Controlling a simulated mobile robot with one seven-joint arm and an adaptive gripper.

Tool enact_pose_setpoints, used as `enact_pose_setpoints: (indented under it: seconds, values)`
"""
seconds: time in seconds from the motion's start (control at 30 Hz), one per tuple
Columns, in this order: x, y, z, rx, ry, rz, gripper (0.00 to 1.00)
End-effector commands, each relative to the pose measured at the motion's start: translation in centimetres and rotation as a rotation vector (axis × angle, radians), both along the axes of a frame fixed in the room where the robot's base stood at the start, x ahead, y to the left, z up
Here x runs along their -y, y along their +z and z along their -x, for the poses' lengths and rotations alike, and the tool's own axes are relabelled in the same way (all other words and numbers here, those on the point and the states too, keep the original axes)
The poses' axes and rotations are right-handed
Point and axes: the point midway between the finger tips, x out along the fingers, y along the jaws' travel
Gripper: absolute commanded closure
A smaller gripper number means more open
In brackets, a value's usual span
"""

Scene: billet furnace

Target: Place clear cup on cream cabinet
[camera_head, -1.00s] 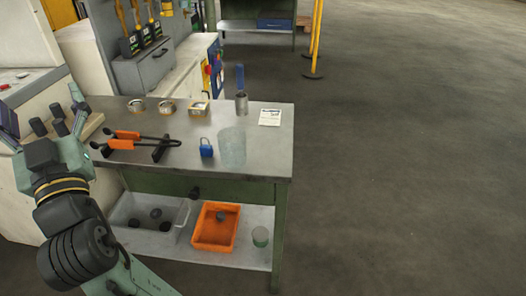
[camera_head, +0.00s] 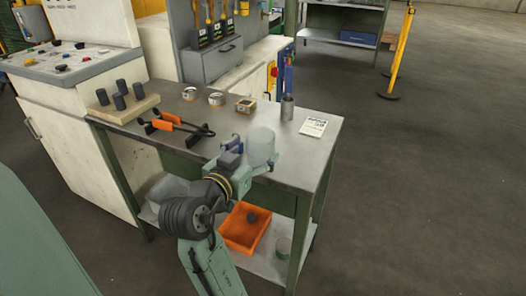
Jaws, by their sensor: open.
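The clear cup (camera_head: 261,146) stands upright near the front edge of the grey metal workbench (camera_head: 291,176). It looks pale green and see-through. My gripper (camera_head: 260,166) is open at the lower part of the cup, with a finger showing at its right side. The arm hides part of the jaws, and I cannot tell whether they touch the cup. A cream cabinet (camera_head: 76,150) with a handle stands at the left, beside the bench. Its sloped top carries a control panel (camera_head: 65,62).
A blue padlock (camera_head: 231,143) sits just left of the cup. Orange-handled tongs (camera_head: 175,123), several tins, a metal holder (camera_head: 287,108) and a white card (camera_head: 314,127) lie around. A block with dark cylinders (camera_head: 122,105) is at the bench's left. An orange bin (camera_head: 244,230) is below.

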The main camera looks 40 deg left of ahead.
Motion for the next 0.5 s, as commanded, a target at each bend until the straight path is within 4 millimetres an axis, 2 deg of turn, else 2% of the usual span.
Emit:
enact_pose_setpoints:
  seconds: [0.17, 0.4, 0.5]
  values:
    - [-0.5, -0.1, -1.2, -0.001, 0.000, 0.001, 0.23]
    - [-1.7, -0.8, -4.5, -0.001, -0.001, 0.001, 0.23]
    - [-2.0, -0.9, -5.2, 0.001, 0.001, 0.001, 0.23]
